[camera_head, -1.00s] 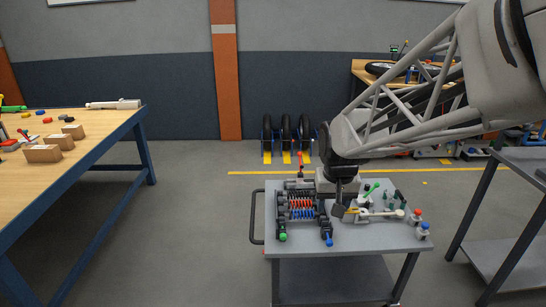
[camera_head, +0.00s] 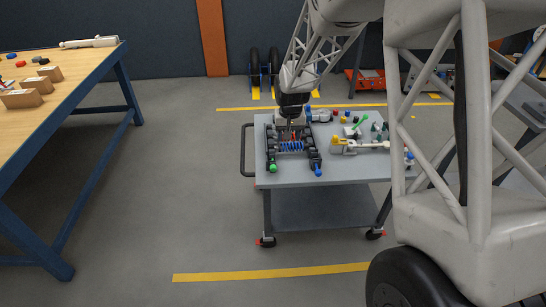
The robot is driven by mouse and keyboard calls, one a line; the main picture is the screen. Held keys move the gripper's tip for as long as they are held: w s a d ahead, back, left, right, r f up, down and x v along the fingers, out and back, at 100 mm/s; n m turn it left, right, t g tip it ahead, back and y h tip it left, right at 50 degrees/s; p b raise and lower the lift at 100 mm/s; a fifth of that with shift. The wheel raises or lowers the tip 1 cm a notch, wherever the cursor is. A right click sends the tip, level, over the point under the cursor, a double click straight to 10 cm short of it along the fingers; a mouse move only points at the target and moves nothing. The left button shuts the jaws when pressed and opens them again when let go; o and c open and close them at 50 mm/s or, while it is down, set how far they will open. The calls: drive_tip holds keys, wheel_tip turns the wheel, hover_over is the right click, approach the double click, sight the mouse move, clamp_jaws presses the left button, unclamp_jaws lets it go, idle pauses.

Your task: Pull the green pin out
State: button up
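Several green parts are on the grey cart (camera_head: 340,176), and I cannot tell which is the pin. A round green knob (camera_head: 273,168) sits at the front left end of the black rack (camera_head: 271,150) with coils. A bright green rod (camera_head: 360,121) stands tilted on the right half of the cart. Small dark green pegs (camera_head: 384,127) stand near it. My gripper (camera_head: 291,124) points down over the back of the rack, behind the blue coils (camera_head: 291,146). Its fingers are too small and dark to show whether they are open or hold anything.
A blue knob (camera_head: 318,170) is at the rack's front right end. A yellow-ended tool (camera_head: 337,142) lies to its right. The cart's handle (camera_head: 243,150) is at left. A wooden workbench (camera_head: 60,95) stands farther left. My own arm hides the cart's right end.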

drive_tip(key=w+a+f, duration=0.2)
drive_tip(key=w+f, duration=0.3)
drive_tip(key=f, duration=0.5)
drive_tip(key=w+a+f, duration=0.2)
drive_tip(key=w+f, duration=0.2)
drive_tip(key=f, duration=0.5)
drive_tip(key=shift+w+a+f+g, duration=0.25)
drive_tip(key=shift+w+f+g, duration=0.15)
drive_tip(key=shift+f, duration=0.15)
drive_tip(key=shift+f, duration=3.15)
drive_tip(key=shift+c, duration=0.3)
drive_tip(key=c, duration=0.7)
drive_tip(key=shift+s, duration=0.1)
drive_tip(key=shift+c, duration=0.2)
